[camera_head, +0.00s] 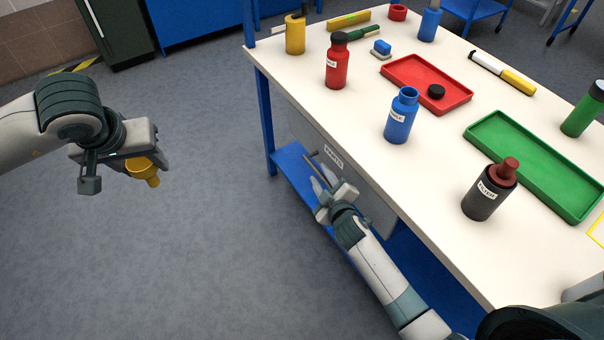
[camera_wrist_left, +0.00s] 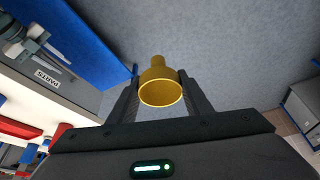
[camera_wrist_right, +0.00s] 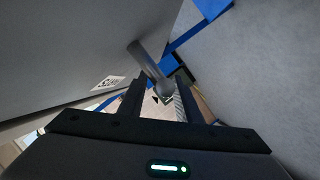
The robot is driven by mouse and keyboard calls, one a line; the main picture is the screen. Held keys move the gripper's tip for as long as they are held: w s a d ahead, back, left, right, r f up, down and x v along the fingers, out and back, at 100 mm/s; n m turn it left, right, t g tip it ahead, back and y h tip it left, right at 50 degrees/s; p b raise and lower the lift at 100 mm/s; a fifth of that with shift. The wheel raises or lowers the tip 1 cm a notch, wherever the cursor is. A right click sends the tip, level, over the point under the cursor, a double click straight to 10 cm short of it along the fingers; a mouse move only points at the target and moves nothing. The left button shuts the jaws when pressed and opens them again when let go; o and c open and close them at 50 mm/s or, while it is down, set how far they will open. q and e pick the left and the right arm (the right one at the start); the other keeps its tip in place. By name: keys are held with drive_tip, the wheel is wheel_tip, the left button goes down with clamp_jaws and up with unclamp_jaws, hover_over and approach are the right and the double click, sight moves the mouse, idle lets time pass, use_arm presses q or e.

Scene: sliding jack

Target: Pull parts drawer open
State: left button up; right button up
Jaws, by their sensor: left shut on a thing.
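The parts drawer (camera_head: 362,180) has a grey front with a "PARTS" label, under the front edge of the table. Its front looks about level with the table edge. Its bar handle (camera_head: 311,164) sticks out on the aisle side; the handle (camera_wrist_right: 149,65) also shows in the right wrist view. My right gripper (camera_head: 330,192) is open at the handle. In the right wrist view the bar runs between the fingers' directions; contact cannot be told. My left gripper (camera_head: 143,164) is shut on a yellow funnel-like piece (camera_wrist_left: 161,90), held over the floor away from the table.
The white tabletop (camera_head: 340,120) carries a red bottle (camera_head: 337,65), a blue bottle (camera_head: 401,118), a black bottle (camera_head: 488,190), a red tray (camera_head: 405,70) and a green tray (camera_head: 530,160). A blue lower shelf (camera_head: 292,165) lies below the drawer. The floor at left is clear.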

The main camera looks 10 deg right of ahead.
drive_tip(key=shift+w+f, duration=0.15)
drive_tip(key=shift+w, duration=0.45)
clamp_jaws()
drive_tip(key=shift+a, duration=0.1)
